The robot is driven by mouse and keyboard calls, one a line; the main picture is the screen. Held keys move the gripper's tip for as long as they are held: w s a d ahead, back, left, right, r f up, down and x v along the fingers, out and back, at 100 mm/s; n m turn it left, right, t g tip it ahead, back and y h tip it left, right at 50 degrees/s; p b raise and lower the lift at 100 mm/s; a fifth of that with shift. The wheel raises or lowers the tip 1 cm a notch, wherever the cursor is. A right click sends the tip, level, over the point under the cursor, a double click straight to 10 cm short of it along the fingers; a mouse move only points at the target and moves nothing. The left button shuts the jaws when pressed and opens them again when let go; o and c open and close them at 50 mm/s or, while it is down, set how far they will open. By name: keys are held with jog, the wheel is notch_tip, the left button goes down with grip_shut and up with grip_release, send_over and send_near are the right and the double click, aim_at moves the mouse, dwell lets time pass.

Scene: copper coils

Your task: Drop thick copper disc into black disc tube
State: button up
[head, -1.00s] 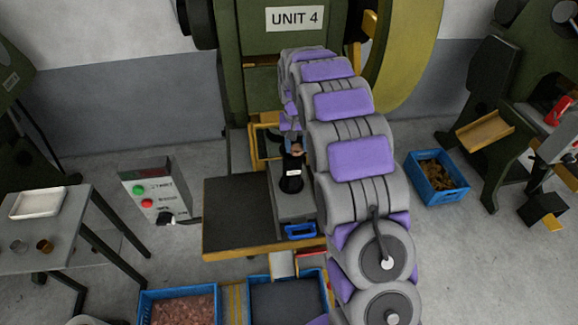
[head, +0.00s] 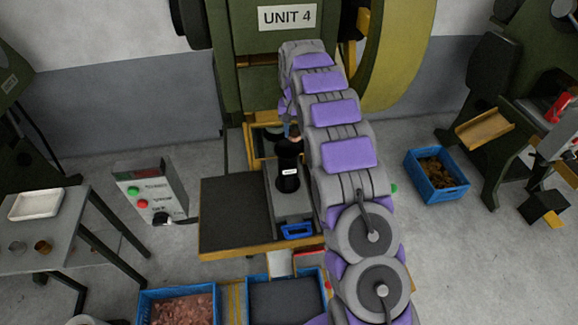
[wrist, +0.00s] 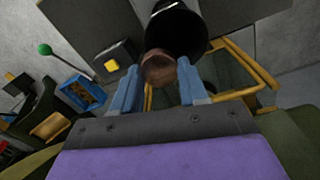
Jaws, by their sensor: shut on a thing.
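The black disc tube (head: 288,178) stands upright on the press bed in the head view, with a white label on its side. It also shows as a dark round shape in the wrist view (wrist: 180,30). My gripper (wrist: 160,82) is shut on the thick copper disc (wrist: 159,66), held between its two blue fingertips. In the wrist view the disc overlaps the tube's edge. In the head view the disc (head: 295,130) is small, just above and behind the tube's top. I cannot tell whether disc and tube touch.
The green press marked UNIT 4 (head: 287,17) stands behind. A dark-topped table (head: 235,215) lies left of the tube, and a blue-handled item (head: 298,230) lies in front. A control box (head: 150,190) and a grey side table (head: 45,240) stand left. Blue crates (head: 437,175) are around.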

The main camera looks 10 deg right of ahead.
jog(key=f+b, duration=0.1)
jog(key=a+f+b, duration=0.1)
jog(key=f, duration=0.3)
jog(key=shift+a+f+b, duration=0.1)
jog(key=shift+a+b, duration=0.25)
jog(key=shift+b, duration=0.05)
jog(key=shift+d, duration=0.6)
jog(key=o, duration=0.9)
jog(key=shift+d, duration=0.45)
jog(key=o, duration=0.3)
jog(key=shift+a, duration=0.2)
jog(key=shift+o, duration=0.3)
jog(key=shift+a, duration=0.65)
notch_tip(320, 180, up, 17)
jog(key=p, duration=0.4)
send_over(291, 141)
jog(key=s, duration=0.4)
jog(key=shift+w+a, duration=0.2)
jog(key=shift+a, duration=0.3)
jog(key=shift+a, duration=0.25)
